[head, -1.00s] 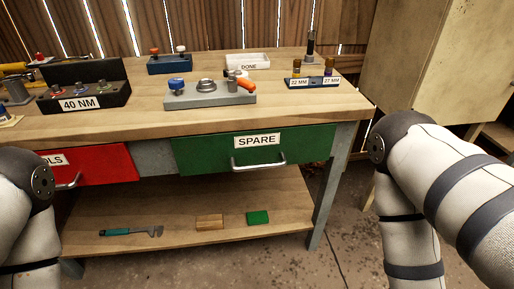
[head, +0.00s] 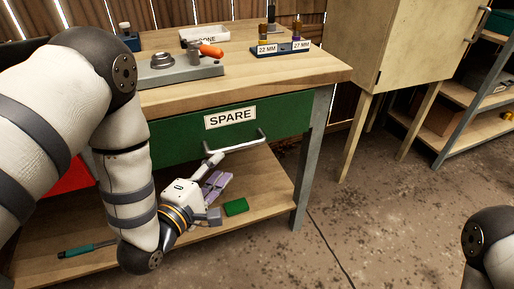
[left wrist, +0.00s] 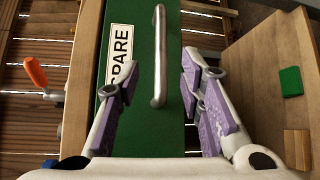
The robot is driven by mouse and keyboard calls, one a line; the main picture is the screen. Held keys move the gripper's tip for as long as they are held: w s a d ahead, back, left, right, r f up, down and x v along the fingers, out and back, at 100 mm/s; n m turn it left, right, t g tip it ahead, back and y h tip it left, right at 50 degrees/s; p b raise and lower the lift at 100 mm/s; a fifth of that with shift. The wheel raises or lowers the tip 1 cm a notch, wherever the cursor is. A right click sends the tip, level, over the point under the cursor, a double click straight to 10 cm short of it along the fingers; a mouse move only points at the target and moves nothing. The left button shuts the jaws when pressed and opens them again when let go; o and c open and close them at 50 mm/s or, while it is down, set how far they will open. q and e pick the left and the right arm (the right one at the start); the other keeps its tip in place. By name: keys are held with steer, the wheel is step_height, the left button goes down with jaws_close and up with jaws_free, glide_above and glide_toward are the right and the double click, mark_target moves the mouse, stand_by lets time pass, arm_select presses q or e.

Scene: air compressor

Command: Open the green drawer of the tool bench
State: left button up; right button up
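The green drawer (head: 180,142) is the one labelled SPARE, under the bench top, and looks shut. Its metal bar handle (head: 236,146) sticks out from the front. My left gripper (head: 216,174) is open and empty, below and slightly left of the handle in the head view. In the left wrist view the drawer front (left wrist: 172,125) lies ahead, and the handle (left wrist: 159,55) appears between the two spread purple-padded fingers (left wrist: 160,75). No finger visibly touches it. Only part of my right arm shows, at the right edge; its gripper is out of view.
The tool bench top (head: 290,72) carries a grey fixture (head: 180,72) and a socket holder (head: 280,50). A green block (head: 236,207) and a wrench (head: 85,250) lie on the lower shelf. A bench leg (head: 312,160) stands right of the drawer.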

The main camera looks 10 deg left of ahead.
mark_target(237, 149)
arm_select(q)
steer(key=b+x, duration=0.1)
steer(key=x, duration=1)
steer(key=shift+w+a, duration=0.1)
steer(key=shift+c, duration=0.6)
jaws_close()
